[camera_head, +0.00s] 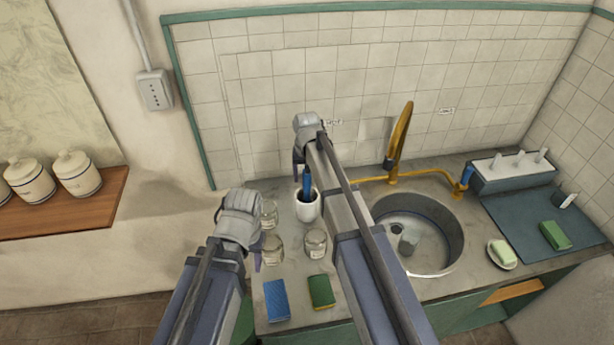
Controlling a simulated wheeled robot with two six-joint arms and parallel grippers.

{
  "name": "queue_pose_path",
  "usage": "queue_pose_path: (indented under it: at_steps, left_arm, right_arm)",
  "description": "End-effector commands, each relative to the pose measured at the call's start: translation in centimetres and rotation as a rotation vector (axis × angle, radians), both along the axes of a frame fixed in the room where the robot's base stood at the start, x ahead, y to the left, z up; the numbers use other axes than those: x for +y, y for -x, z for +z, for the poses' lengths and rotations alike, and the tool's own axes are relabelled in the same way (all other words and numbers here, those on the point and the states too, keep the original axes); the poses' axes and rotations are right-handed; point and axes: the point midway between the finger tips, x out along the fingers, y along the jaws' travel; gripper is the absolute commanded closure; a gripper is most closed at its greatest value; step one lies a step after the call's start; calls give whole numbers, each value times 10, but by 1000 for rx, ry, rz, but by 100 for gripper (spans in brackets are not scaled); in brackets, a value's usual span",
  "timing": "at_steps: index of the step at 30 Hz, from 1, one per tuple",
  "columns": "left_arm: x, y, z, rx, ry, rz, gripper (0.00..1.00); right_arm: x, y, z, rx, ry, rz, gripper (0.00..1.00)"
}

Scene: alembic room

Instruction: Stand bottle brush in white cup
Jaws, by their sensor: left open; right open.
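The white cup (307,208) stands upright on the counter left of the sink. A slim blue item (307,181), which looks like the bottle brush, stands upright with its lower end inside the cup. Its bristles cannot be made out. My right gripper (299,166) is open just above and behind the cup, close to the blue item. Its arm hides part of the counter and most of its fingers. My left gripper (257,260) is open over the left edge of the counter, beside the glass jars and apart from the cup. Its fingers are mostly hidden.
Glass jars (316,243) stand in front of the cup. A blue sponge (276,300) and a green sponge (321,291) lie at the front edge. The round sink (440,235) with a brass tap (398,135) is to the right. A tiled wall (270,80) rises close behind.

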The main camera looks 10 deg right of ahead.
Motion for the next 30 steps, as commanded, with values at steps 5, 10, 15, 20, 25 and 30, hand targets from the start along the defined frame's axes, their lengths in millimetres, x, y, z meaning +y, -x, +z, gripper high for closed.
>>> queue_pose_path:
  at_steps: [5,10,15,20,25,30]
  left_arm:
    - [0,0,1,0,0,0,50]
    - [0,0,10,0,0,2,50]
    - [0,0,28,0,1,5,50]
    - [0,0,50,0,2,10,50]
    - [0,0,71,-1,2,12,50]
    - [0,0,78,1,2,12,50]
  right_arm:
    - [0,0,1,0,0,0,30]
    - [0,1,10,0,0,0,30]
    - [1,3,28,0,0,0,30]
    - [1,6,50,0,0,0,30]
    - [2,9,71,0,0,0,30]
    - [2,10,78,0,0,0,30]
